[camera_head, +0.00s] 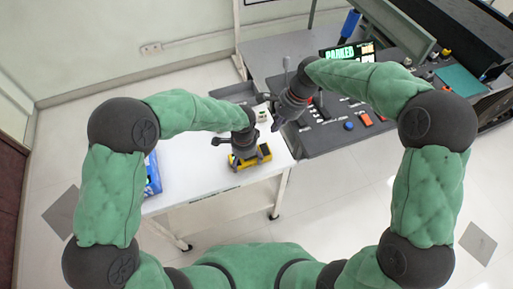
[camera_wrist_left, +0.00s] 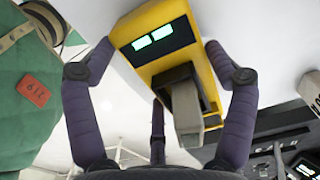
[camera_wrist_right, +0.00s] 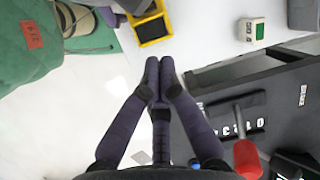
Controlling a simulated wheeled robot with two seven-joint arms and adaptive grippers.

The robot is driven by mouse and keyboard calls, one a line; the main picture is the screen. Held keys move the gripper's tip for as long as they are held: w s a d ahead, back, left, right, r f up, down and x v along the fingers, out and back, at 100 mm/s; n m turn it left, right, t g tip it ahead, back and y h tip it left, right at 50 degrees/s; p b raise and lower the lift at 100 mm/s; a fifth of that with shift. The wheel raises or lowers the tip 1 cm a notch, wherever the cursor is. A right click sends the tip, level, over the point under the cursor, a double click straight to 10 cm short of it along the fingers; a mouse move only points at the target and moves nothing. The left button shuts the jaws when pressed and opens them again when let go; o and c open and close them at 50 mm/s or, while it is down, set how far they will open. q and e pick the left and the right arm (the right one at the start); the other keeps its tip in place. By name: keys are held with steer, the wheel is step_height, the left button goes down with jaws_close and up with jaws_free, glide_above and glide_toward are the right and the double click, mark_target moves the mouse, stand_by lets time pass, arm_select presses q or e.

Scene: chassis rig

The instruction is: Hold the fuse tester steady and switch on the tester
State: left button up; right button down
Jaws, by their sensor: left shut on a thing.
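The yellow fuse tester (camera_head: 265,152) sits on the white table. In the left wrist view the tester (camera_wrist_left: 188,48) shows a dark screen with two lit pale-green blocks, and a grey lever-like part (camera_wrist_left: 188,105) sticks out below it. My left gripper (camera_wrist_left: 158,62) is shut on the tester, with fingers along both sides. In the head view my left gripper (camera_head: 243,160) covers part of it. My right gripper (camera_wrist_right: 157,75) has its fingertips together, holds nothing visible, and is apart from the tester (camera_wrist_right: 152,28). In the head view my right gripper (camera_head: 280,124) is above and right of the tester.
A small white and green device (camera_wrist_right: 251,30) stands on the white table (camera_head: 210,185). A blue item (camera_head: 152,175) lies at the table's left edge. The dark console (camera_head: 335,138) on the right carries several knobs, and a red-tipped lever (camera_wrist_right: 247,158) stands up from it.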

arm_select(q)
steer(key=shift+f, duration=0.1)
steer(key=shift+s, duration=0.1)
arm_select(e)
steer(key=d+r+n+y, duration=0.1)
steer(key=n, duration=1)
steer(key=d+r+n+y, duration=0.1)
steer(key=d+n+y, duration=0.1)
steer(key=n, duration=0.9)
steer(key=d+r+n+g+y, duration=0.1)
steer(key=n, duration=1.1)
steer(key=shift+w+d+r+y, duration=0.1)
steer(key=shift+w+d+y, duration=0.1)
steer(key=shift+y, duration=0.1)
